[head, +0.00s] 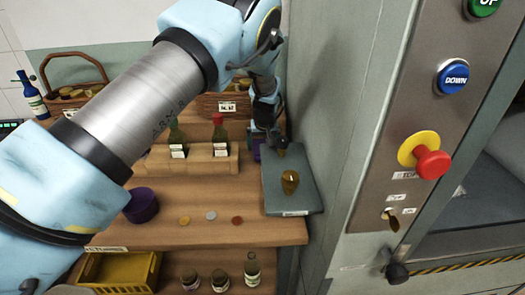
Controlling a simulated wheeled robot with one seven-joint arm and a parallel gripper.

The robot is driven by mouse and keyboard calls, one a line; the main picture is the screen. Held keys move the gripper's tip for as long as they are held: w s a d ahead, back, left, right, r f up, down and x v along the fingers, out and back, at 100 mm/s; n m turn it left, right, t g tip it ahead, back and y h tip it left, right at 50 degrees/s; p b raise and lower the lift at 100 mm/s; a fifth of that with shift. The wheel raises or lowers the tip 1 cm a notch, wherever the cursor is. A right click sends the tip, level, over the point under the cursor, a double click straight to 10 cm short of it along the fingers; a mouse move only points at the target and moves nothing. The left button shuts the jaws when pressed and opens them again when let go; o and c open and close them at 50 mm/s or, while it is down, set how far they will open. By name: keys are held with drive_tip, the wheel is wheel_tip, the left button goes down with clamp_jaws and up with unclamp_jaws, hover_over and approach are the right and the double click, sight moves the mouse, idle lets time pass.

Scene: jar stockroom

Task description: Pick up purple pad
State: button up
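A round, dark purple thing (142,205) sits on the wooden counter at the left, partly hidden by my arm. A small patch of purple (257,150) shows beside my gripper, mostly hidden by it; I cannot tell its shape. I cannot tell which of the two is the purple pad. My gripper (266,135) is at the back right of the counter, pointing down beside the grey platform. Its fingers are dark and small here, so whether they are open, shut or touching the purple patch is unclear.
A grey platform (272,202) holds an amber bulb-shaped item (290,181). A wooden rack (213,163) holds bottles. Several small discs (211,216) lie in front. A wall panel with buttons (420,120) stands close at right. A yellow crate (115,272) and jars are below.

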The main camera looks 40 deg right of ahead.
drive_tip(key=c, duration=1.1)
drive_tip(key=shift+r+p, duration=0.5)
drive_tip(key=shift+p, duration=0.2)
wheel_tip(320, 180, up, 10)
drive_tip(key=b, duration=0.5)
drive_tip(key=shift+f, duration=0.25)
